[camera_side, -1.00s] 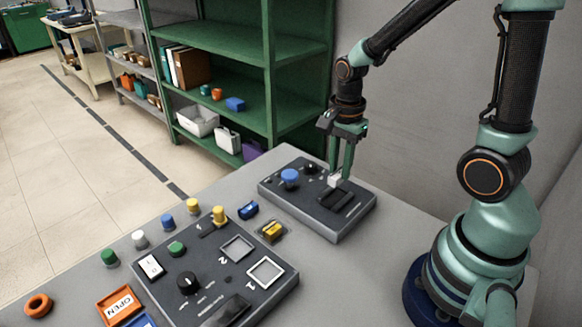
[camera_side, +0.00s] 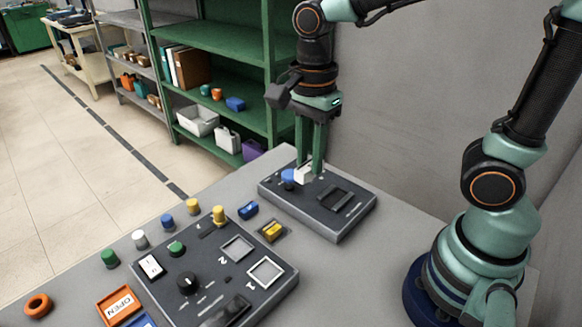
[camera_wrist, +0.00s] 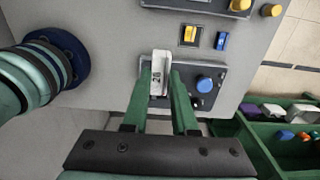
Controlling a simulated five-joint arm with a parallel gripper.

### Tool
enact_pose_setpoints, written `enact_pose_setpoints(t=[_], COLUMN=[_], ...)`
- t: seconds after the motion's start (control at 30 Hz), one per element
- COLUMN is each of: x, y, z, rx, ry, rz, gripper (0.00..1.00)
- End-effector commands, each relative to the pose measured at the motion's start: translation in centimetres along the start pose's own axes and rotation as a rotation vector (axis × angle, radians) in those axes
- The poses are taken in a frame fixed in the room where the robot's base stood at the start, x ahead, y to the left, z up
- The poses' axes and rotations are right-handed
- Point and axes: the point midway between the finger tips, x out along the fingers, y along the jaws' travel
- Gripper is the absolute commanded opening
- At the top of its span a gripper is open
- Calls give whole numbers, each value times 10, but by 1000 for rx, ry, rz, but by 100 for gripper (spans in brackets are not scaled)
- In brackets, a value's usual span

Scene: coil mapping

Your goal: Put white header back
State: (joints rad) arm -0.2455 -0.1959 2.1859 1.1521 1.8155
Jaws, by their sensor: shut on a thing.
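The white header (camera_side: 304,174) is a small white block. In the wrist view it (camera_wrist: 160,66) carries dark markings that look like "28". My gripper (camera_side: 309,168) is shut on it with its green fingers pointing down. The fingers (camera_wrist: 159,85) show on both sides of the block in the wrist view. The header is over the back part of the small dark panel (camera_side: 350,222), just right of the blue knob (camera_side: 288,176). Whether it touches the panel I cannot tell. A raised black rectangular piece (camera_side: 334,192) is on the same panel, right of the header.
A larger dark panel (camera_side: 222,298) with two square frames and knobs stands at the front left. A yellow part (camera_side: 272,230) in a small holder and a blue block (camera_side: 248,209) lie between the panels. Several coloured caps line the left. Green shelving (camera_side: 215,85) stands behind.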

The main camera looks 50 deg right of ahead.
Motion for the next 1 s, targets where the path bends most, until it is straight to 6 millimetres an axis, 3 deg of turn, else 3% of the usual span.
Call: enact_pose_setpoints(t=[0.07, 0.17, 0.7, 1.0], x=[-5, 2, 127, 156], y=[4, 6, 7, 6], z=[8, 10, 9, 10], rx=[-3, 1, 1, 1], ry=[-1, 1, 2, 0], rz=[-2, 3, 8, 2], gripper=[0, 0, 0, 0])
